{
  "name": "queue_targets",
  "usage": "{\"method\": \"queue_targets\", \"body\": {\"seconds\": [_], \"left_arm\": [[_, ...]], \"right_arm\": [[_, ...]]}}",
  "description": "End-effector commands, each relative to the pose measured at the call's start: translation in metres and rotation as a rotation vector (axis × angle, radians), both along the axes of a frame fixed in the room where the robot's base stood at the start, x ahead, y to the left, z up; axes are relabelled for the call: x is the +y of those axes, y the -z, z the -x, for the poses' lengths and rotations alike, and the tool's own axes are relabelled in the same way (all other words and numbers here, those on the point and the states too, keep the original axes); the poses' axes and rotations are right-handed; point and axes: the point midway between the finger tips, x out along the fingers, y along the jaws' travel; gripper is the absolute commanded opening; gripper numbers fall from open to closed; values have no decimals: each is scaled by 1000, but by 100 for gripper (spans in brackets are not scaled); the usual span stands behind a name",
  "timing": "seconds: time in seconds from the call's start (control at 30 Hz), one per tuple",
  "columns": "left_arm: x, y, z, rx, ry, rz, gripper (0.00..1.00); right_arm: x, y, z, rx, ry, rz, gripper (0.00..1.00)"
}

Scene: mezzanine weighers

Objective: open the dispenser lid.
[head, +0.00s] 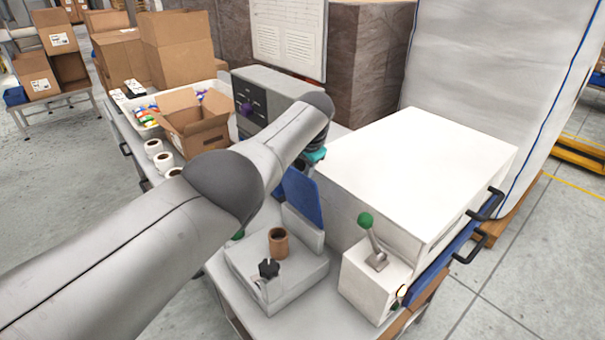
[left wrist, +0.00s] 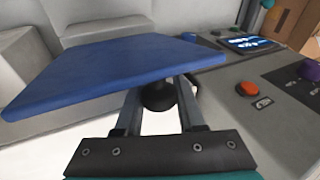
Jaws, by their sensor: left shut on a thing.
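In the left wrist view a flat blue lid (left wrist: 110,75) lies tilted across the picture. A dark rounded knob (left wrist: 158,96) sits by its near edge, partly hidden under it. My left gripper (left wrist: 157,90) is shut on this knob, with one finger on each side. In the head view my left arm crosses the picture and hides the fingers; a teal part of the gripper (head: 315,157) shows past the forearm. A blue panel (head: 303,196) stands steeply behind a grey base; I cannot tell if it is the same lid. My right gripper is out of view.
A control panel with an orange button (left wrist: 252,91) and a screen (left wrist: 250,44) is right of the lid. A large white box (head: 415,160), a green-knobbed lever (head: 372,240) and a brown ring (head: 278,242) stand nearby. An open carton (head: 205,128) is farther left.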

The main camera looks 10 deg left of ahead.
Motion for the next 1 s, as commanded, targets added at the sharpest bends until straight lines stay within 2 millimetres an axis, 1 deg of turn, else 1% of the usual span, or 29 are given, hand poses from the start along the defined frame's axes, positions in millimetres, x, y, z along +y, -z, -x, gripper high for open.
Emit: {"method": "queue_targets", "body": {"seconds": [0.13,0.6,0.63,0.87,0.9,1.0], "left_arm": [[-1,2,1,12,2,-5,0],[-1,2,2,17,1,-7,0],[0,2,2,17,1,-7,40],[0,2,2,16,1,-8,66],[0,1,1,15,0,-8,68],[0,1,1,14,0,-8,68]], "right_arm": [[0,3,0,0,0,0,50],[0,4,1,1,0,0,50],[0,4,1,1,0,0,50],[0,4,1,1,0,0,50],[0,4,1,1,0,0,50],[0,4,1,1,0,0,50]]}}
